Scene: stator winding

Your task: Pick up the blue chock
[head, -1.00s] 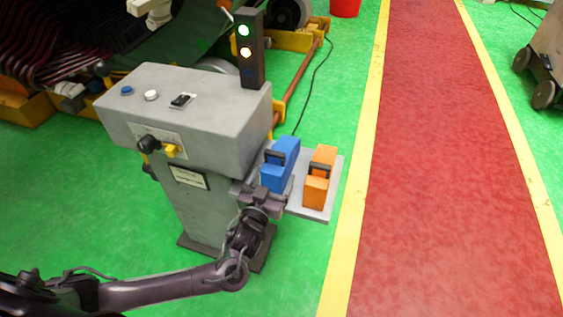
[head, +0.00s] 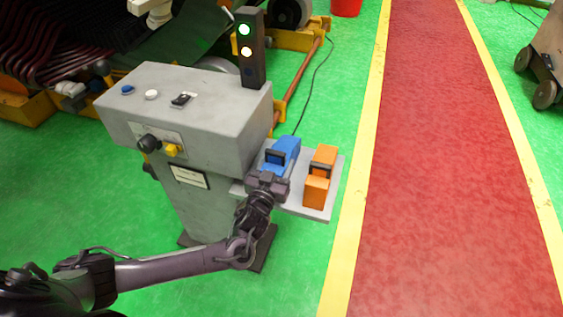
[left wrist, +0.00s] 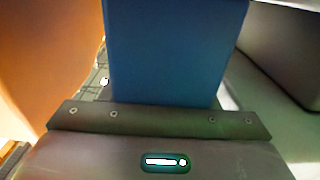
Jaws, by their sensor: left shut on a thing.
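The blue chock (head: 284,150) sits on the grey shelf (head: 318,212) at the right side of the grey console. It has a dark handle. My left gripper (head: 269,178) is at the chock's near end and shut on it, hiding that end in the head view. In the left wrist view the blue chock (left wrist: 175,50) fills the middle, right in front of the gripper's palm. The fingertips cannot be made out there. I cannot tell whether the chock still rests on the shelf. My right gripper is not in view.
An orange chock (head: 319,178) stands on the shelf just right of the blue one. The grey console (head: 185,115) with knobs and a signal light tower (head: 250,48) is to the left. Open green floor and a red walkway (head: 440,160) lie to the right.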

